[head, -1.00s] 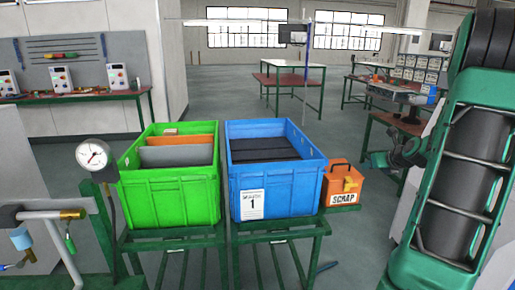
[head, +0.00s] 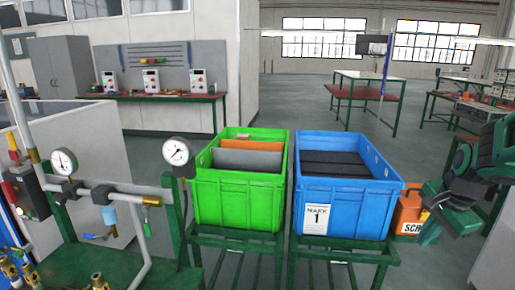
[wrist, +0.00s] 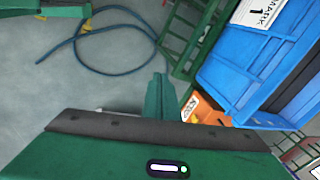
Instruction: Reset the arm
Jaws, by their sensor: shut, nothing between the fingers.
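My arm (head: 465,185) shows at the right edge of the head view, dark and green, in front of the orange scrap box. My gripper (wrist: 160,95) shows in the wrist view as green fingers beyond a dark edge strip, pointing toward the floor. It is shut and holds nothing. The blue crate (wrist: 250,60) lies to its right in the wrist view, apart from it.
A green crate (head: 237,204) and the blue crate (head: 343,212) stand on green stands. The orange scrap box (head: 408,216) is right of them. A gauge and pipe rig (head: 110,195) stands at left. A blue hose (wrist: 105,72) lies on the floor.

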